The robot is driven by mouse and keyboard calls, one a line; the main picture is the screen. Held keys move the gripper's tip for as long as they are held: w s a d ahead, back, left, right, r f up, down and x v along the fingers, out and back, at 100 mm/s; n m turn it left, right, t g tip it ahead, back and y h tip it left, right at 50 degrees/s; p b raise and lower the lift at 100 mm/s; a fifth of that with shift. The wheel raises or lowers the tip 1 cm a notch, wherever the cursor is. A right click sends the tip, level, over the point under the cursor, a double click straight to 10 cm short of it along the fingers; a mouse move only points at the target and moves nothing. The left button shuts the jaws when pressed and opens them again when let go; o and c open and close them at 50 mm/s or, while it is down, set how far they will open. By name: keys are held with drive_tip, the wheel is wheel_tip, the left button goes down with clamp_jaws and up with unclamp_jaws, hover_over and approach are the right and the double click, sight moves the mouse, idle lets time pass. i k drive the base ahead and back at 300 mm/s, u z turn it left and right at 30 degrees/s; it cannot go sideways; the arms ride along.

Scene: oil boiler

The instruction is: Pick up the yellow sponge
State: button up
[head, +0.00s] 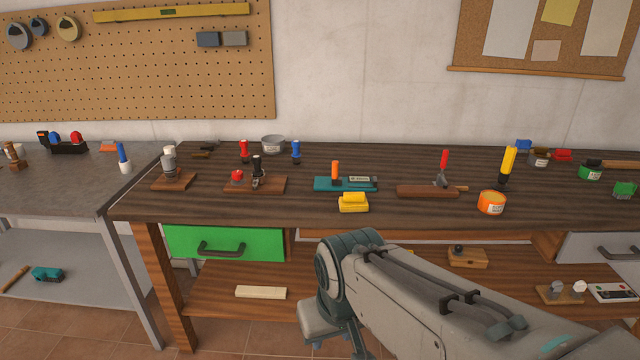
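A small yellow block (353,203), which looks like the sponge, lies on the dark wooden workbench (300,212) near its front edge. It has a raised, brighter yellow upper part and nothing covers it. My arm reaches in from the lower right, with its bent joint below and in front of the sponge, apart from it. The fingers of my gripper cannot be made out; the end of the arm is hidden behind my own links or below the picture.
A teal tool with an orange handle (335,171) lies just behind the sponge. An orange can (491,202) and a wooden block with a red-handled tool (428,191) stand to the right. A green drawer (224,243) is at left below the top. Bare bench lies left of the sponge.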

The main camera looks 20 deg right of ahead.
sight(351, 202)
drive_tip(key=i, duration=1.55)
drive_tip(key=z, duration=1.3)
